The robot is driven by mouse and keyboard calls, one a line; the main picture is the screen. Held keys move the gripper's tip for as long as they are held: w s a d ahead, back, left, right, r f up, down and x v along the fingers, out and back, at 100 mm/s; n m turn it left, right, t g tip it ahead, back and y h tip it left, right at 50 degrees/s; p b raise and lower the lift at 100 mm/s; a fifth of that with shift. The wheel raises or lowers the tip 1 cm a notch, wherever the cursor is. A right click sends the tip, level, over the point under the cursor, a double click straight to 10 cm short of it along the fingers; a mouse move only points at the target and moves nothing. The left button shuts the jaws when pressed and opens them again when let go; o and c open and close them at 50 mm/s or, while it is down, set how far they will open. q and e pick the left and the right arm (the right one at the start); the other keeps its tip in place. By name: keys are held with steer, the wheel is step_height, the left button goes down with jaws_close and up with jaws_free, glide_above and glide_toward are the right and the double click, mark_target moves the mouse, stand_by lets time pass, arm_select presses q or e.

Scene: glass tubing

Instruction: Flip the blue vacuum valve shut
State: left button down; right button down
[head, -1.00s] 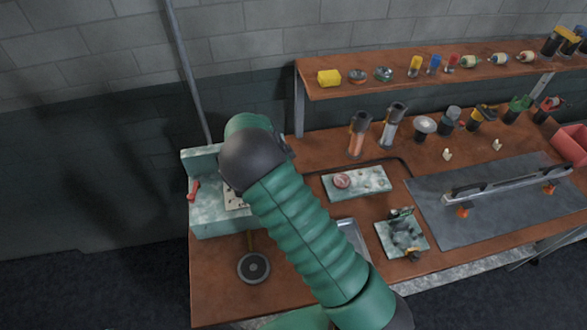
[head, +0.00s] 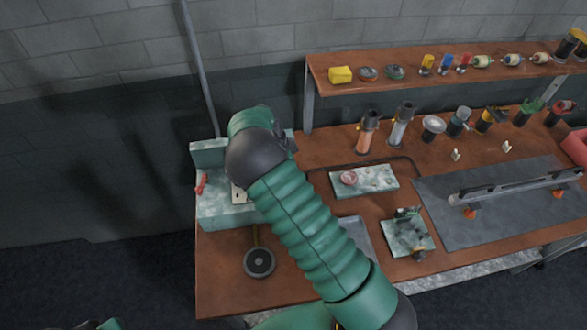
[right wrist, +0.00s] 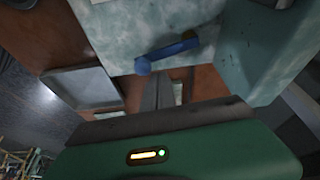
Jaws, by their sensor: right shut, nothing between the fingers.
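The blue valve handle (right wrist: 172,50) shows in the right wrist view, lying across the front of a pale green marbled block (right wrist: 150,25). It has a rounded knob at its left end. My right gripper (right wrist: 163,86) is shut and empty, its fingertips just below the handle in the picture; I cannot tell whether they touch it. In the head view my right arm covers this gripper and the blue handle. The marbled block stands at the bench's left end there, with a red lever (head: 201,184) on its left side. My left gripper is not in view.
A round dark disc (head: 259,262) lies near the bench's front left. A metal tray (head: 354,234) is partly behind my arm and also shows in the right wrist view (right wrist: 82,88). A marbled plate (head: 365,182) and a small fixture (head: 408,232) stand to the right.

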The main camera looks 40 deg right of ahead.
steer(key=shift+s+d, duration=0.15)
step_height(320, 180, up, 10)
steer(key=b, duration=0.2)
steer(key=shift+f, duration=0.2)
steer(key=shift+d, duration=0.2)
